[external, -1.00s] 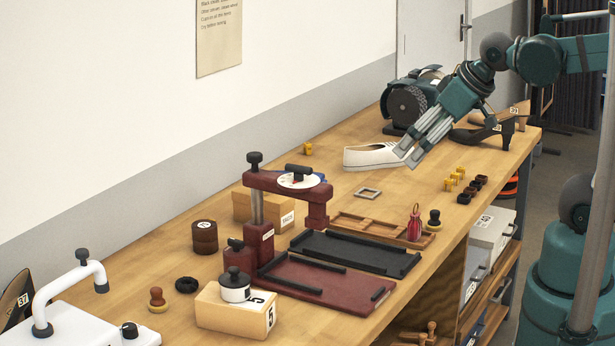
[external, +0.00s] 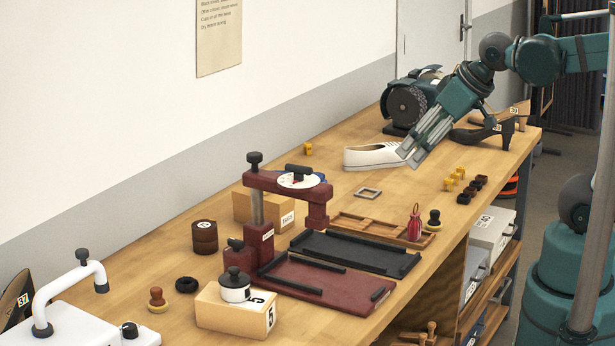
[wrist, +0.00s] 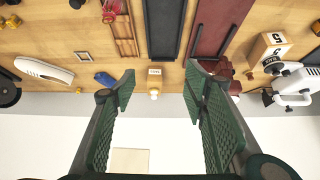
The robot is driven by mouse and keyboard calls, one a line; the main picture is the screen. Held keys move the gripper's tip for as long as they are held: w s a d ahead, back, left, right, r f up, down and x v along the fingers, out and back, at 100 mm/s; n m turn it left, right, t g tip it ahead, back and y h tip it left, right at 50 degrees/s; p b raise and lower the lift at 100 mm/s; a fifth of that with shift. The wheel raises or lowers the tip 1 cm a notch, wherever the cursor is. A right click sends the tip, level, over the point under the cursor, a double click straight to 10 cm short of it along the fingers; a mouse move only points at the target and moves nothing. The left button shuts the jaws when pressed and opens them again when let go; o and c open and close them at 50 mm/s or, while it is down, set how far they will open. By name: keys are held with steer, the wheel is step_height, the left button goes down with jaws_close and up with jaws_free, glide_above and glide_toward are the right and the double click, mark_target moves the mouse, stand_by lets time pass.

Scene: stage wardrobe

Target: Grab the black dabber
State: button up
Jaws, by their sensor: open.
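The black dabber (external: 434,218) stands upright on the bench, a small dark knob on a yellowish foot, just right of a red-handled tool (external: 414,225). A small dark shape beside the red tool at the top edge of the wrist view (wrist: 77,3) looks like the same dabber, partly cut off. My gripper (external: 412,156) is open and empty, above the bench by the white shoe, well behind the dabber. In the wrist view, my gripper's fingers (wrist: 160,84) are spread wide with nothing between them.
A white shoe (external: 370,157) is close to my fingertips. A wooden divided tray (external: 362,222) and black tray (external: 345,254) lie left of the dabber. Small yellow and black pieces (external: 463,198) lie behind it. A maroon press (external: 268,215) stands further left. The bench's front edge is near the dabber.

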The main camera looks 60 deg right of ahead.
steer(key=m+g+h, duration=0.1)
steer(key=m+g, duration=0.6)
steer(key=m, duration=1.3)
glide_above(435, 211)
steer(key=a, duration=0.1)
steer(key=shift+w+f+p, duration=0.1)
steer(key=shift+f+p, duration=0.25)
steer(key=shift+f, duration=8.9)
steer(key=shift+d+f, duration=0.1)
steer(key=shift+f, duration=1.15)
steer(key=shift+f+b, duration=0.15)
steer(key=shift+b, duration=0.15)
steer(key=shift+d+f+b, duration=0.25)
steer(key=shift+f, duration=1)
steer(key=shift+d+f+b, duration=0.2)
steer(key=shift+f+b, duration=0.05)
steer(key=shift+f, duration=0.95)
steer(key=shift+c, duration=0.6)
